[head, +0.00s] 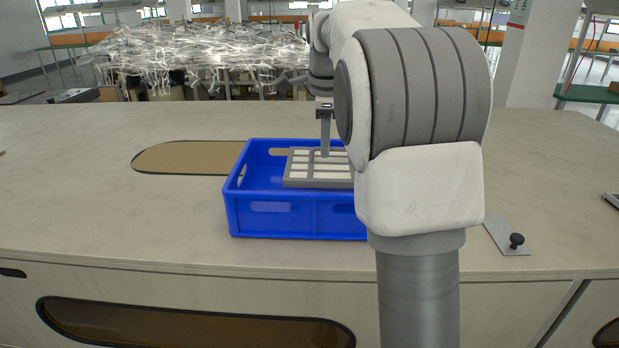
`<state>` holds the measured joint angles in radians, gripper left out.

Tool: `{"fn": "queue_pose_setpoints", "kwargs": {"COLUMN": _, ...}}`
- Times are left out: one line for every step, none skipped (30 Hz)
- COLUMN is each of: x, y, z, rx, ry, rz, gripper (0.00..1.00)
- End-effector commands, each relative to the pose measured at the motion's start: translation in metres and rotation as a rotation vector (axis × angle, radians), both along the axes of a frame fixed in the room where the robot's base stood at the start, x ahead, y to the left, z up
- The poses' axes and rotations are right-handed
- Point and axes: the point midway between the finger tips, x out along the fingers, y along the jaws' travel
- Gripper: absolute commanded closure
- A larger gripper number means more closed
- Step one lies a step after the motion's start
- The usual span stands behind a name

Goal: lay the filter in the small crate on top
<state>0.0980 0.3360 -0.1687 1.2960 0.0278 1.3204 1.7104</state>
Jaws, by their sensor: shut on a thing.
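The filter (302,171) is a flat panel with a grey frame and a grid of white cells. It shows in the head view within the outline of the blue crate (296,222), toward its back and right. My gripper (325,153) points down and is shut on the filter at its far part. The filter looks about level. I cannot tell whether it hangs inside or above the crate, or touches its floor. My arm hides the right part of the crate and the filter's right end.
The crate stands on a wide pale table (90,200), near its front edge. A tan oblong inset (185,157) lies behind and left of it. A grey plate with a black knob (516,241) lies to the right. The table's left side is mostly clear.

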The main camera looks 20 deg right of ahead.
Motion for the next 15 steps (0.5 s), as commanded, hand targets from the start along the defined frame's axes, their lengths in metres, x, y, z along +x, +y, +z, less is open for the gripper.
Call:
{"fn": "queue_pose_setpoints", "kwargs": {"x": -0.002, "y": 0.013, "z": -0.006, "rx": 0.001, "ry": 0.000, "rz": 0.005, "gripper": 1.00}}
{"fn": "queue_pose_setpoints", "kwargs": {"x": -0.003, "y": 0.018, "z": -0.010, "rx": 0.001, "ry": 0.001, "rz": 0.005, "gripper": 1.00}}
{"fn": "queue_pose_setpoints", "kwargs": {"x": -0.004, "y": 0.023, "z": -0.013, "rx": 0.000, "ry": 0.000, "rz": 0.004, "gripper": 1.00}}
{"fn": "queue_pose_setpoints", "kwargs": {"x": -0.005, "y": 0.027, "z": -0.016, "rx": 0.001, "ry": 0.001, "rz": 0.002, "gripper": 1.00}}
{"fn": "queue_pose_setpoints", "kwargs": {"x": -0.006, "y": 0.031, "z": -0.018, "rx": 0.000, "ry": 0.000, "rz": 0.003, "gripper": 1.00}}
{"fn": "queue_pose_setpoints", "kwargs": {"x": -0.006, "y": 0.034, "z": -0.020, "rx": -0.001, "ry": -0.001, "rz": 0.003, "gripper": 1.00}}
{"fn": "queue_pose_setpoints", "kwargs": {"x": -0.006, "y": 0.036, "z": -0.021, "rx": -0.001, "ry": -0.001, "rz": 0.001, "gripper": 1.00}}
{"fn": "queue_pose_setpoints", "kwargs": {"x": -0.007, "y": 0.037, "z": -0.022, "rx": -0.001, "ry": -0.002, "rz": 0.001, "gripper": 1.00}}
{"fn": "queue_pose_setpoints", "kwargs": {"x": -0.007, "y": 0.038, "z": -0.024, "rx": 0.000, "ry": -0.001, "rz": 0.000, "gripper": 1.00}}
{"fn": "queue_pose_setpoints", "kwargs": {"x": -0.007, "y": 0.039, "z": -0.026, "rx": 0.000, "ry": 0.000, "rz": 0.000, "gripper": 1.00}}
{"fn": "queue_pose_setpoints", "kwargs": {"x": -0.007, "y": 0.039, "z": -0.030, "rx": 0.000, "ry": 0.001, "rz": 0.000, "gripper": 1.00}}
{"fn": "queue_pose_setpoints", "kwargs": {"x": -0.007, "y": 0.039, "z": -0.036, "rx": 0.000, "ry": 0.001, "rz": 0.000, "gripper": 1.00}}
{"fn": "queue_pose_setpoints", "kwargs": {"x": -0.008, "y": 0.039, "z": -0.040, "rx": 0.001, "ry": 0.002, "rz": 0.000, "gripper": 1.00}}
{"fn": "queue_pose_setpoints", "kwargs": {"x": -0.008, "y": 0.039, "z": -0.045, "rx": 0.001, "ry": 0.002, "rz": 0.000, "gripper": 1.00}}
{"fn": "queue_pose_setpoints", "kwargs": {"x": -0.008, "y": 0.039, "z": -0.051, "rx": 0.001, "ry": 0.002, "rz": 0.000, "gripper": 1.00}}
